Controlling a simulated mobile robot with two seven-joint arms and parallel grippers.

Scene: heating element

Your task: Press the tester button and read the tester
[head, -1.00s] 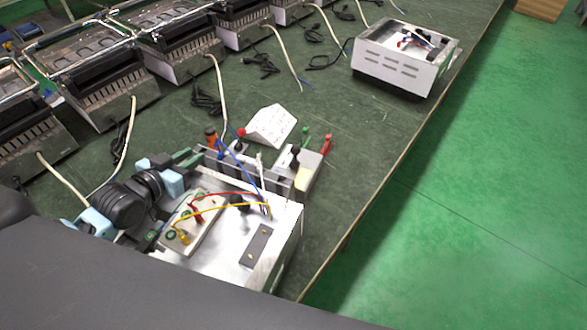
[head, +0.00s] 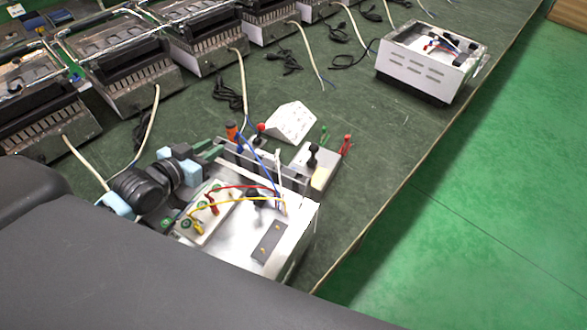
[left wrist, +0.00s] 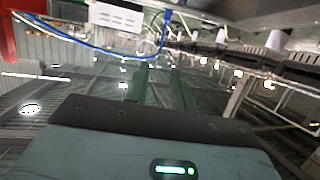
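A metal box (head: 292,232) stands near the table's edge. On top it has a light panel (head: 212,222) with green-ringed terminals, red and yellow wires, and a black knob (head: 256,197). A white sloped block (head: 291,122) lies behind it. I cannot tell which part is the tester or its button; no reading is legible. My left gripper (head: 211,150) is beside the box's far left side, its green fingers near the orange handle (head: 232,131). In the left wrist view the fingers (left wrist: 160,88) are apart with nothing between them. My right gripper is out of view.
A grey fixture (head: 326,174) with red, green and black knobs adjoins the box. Several metal heating units (head: 118,75) with loose cables line the back left. A white open-topped unit (head: 425,68) stands at the back right. Green tabletop (head: 375,140) is bare near the right edge.

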